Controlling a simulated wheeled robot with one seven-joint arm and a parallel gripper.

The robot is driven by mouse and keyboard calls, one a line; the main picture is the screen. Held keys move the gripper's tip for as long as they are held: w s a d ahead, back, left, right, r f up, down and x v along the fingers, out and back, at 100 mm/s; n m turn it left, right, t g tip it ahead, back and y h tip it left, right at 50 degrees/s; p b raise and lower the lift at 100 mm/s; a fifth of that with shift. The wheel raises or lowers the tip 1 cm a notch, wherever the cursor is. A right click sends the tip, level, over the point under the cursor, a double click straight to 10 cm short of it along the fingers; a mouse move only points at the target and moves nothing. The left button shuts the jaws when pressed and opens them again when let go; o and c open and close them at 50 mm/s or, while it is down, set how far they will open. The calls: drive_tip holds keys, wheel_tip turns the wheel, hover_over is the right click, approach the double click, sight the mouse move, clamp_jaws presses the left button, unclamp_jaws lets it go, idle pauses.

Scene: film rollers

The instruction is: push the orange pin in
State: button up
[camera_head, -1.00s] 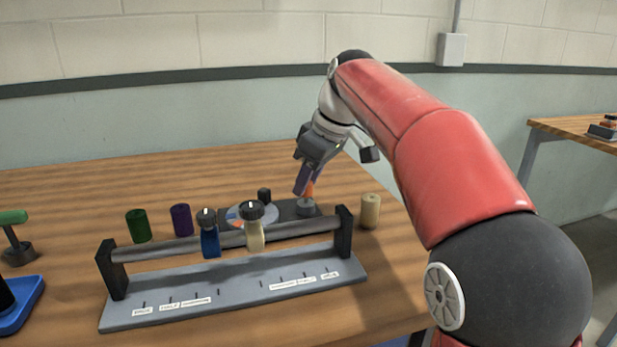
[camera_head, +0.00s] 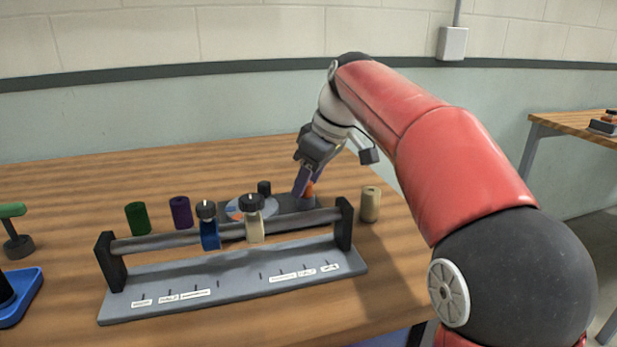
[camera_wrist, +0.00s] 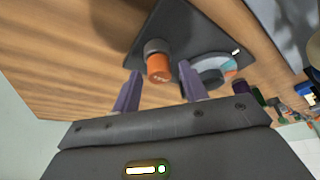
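The orange pin (camera_wrist: 159,68) stands in a dark grey round collar (camera_wrist: 156,47) on a dark plate (camera_wrist: 180,20). In the head view the orange pin (camera_head: 310,188) shows just right of my fingers. My gripper (camera_wrist: 160,78) is open, with its two purple fingers apart. In the wrist view the pin appears between the fingertips, with gaps on both sides. In the head view my gripper (camera_head: 300,194) is low over the plate, and one finger partly hides the collar. I cannot tell whether a finger touches the pin.
A rail fixture (camera_head: 225,275) with blue (camera_head: 209,234) and cream (camera_head: 254,230) clamps stands in front. A pale dial (camera_head: 238,207) and black knob (camera_head: 264,188) lie left of the pin. Green (camera_head: 137,219), purple (camera_head: 180,213) and cream (camera_head: 370,205) rollers stand nearby.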

drive_tip(key=p+v, duration=0.1)
drive_tip(key=v, duration=0.6)
drive_tip(key=shift+d+r, duration=0.15)
drive_tip(key=shift+r, duration=0.2)
